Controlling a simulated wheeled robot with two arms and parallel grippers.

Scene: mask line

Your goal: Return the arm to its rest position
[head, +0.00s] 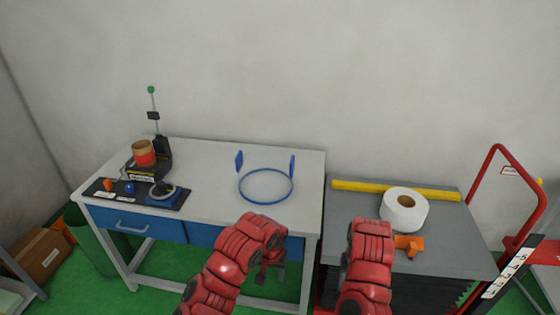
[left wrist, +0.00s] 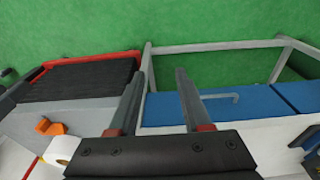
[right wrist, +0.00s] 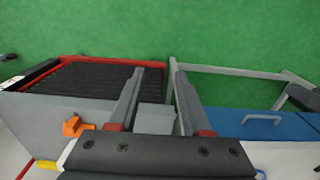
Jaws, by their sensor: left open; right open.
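My left arm is red and reaches in from the bottom of the head view. Its dark gripper (head: 270,266) hangs at the front edge of the white table (head: 225,165). In the left wrist view the left gripper (left wrist: 160,72) has its two fingers apart with nothing between them. My right arm, also red, stands in front of the grey cart (head: 445,240) in the head view; its gripper is hidden there. In the right wrist view the right gripper (right wrist: 158,72) has its fingers apart and empty, near the gap between cart and table.
On the table are a blue ring frame (head: 265,198), a black tray (head: 115,199) and a stand with an orange-brown roll (head: 144,153). The cart carries a white roll (head: 405,209), a yellow bar (head: 395,190) and an orange piece (head: 409,244).

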